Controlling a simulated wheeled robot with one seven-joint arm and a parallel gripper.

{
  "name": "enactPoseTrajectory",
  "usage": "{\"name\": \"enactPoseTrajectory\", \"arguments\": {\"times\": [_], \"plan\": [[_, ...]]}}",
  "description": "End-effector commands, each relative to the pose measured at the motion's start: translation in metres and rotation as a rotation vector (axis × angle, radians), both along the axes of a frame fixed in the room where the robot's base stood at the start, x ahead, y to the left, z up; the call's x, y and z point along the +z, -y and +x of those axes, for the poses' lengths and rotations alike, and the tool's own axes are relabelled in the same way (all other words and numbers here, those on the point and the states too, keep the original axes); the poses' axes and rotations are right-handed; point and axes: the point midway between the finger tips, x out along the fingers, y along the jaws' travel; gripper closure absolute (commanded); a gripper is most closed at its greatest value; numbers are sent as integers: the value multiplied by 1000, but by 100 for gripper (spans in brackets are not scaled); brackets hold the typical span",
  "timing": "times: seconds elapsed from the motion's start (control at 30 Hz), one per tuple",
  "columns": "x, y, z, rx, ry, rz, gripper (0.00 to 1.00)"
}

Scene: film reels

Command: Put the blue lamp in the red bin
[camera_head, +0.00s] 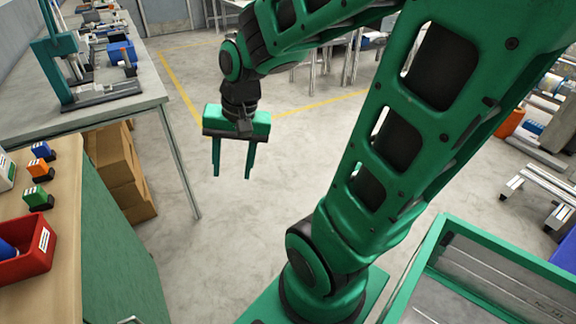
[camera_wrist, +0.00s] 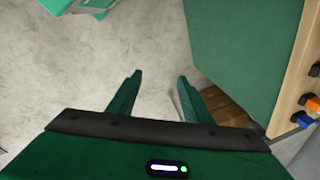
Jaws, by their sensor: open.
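The blue lamp (camera_head: 41,150) appears to be the small blue block with a white label and dark base, standing on the wooden worktop at the left. It also shows at the right edge of the wrist view (camera_wrist: 303,120). The red bin (camera_head: 38,258) stands nearer on the same worktop, cut by the left picture edge. Something blue shows inside it, only partly visible. My gripper (camera_head: 232,177) is open and empty, pointing down over the floor, to the right of the worktop and apart from lamp and bin. Both fingers show in the wrist view (camera_wrist: 160,76).
An orange block (camera_head: 40,168) and a green block (camera_head: 36,196) stand between blue lamp and bin. The green cabinet (camera_head: 115,240) carries the wooden worktop (camera_head: 62,215). Cardboard boxes (camera_head: 118,170) and a grey bench (camera_head: 145,85) lie beyond. Floor below my gripper is clear.

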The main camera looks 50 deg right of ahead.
Motion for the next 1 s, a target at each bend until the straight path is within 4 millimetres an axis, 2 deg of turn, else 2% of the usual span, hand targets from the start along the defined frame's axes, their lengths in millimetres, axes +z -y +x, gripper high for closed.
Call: {"name": "enactPoseTrajectory", "arguments": {"times": [0.03,0.1,0.2,0.3,0.4,0.93,1.0], "plan": [[4,17,-21,34,-20,-41,55],[8,38,-49,92,-61,-83,55],[12,56,-85,157,-114,-111,55],[15,66,-110,202,-150,-115,55],[16,77,-123,224,-170,-113,55],[16,79,-126,235,-175,-113,55],[11,79,-115,236,-188,-111,55]]}}
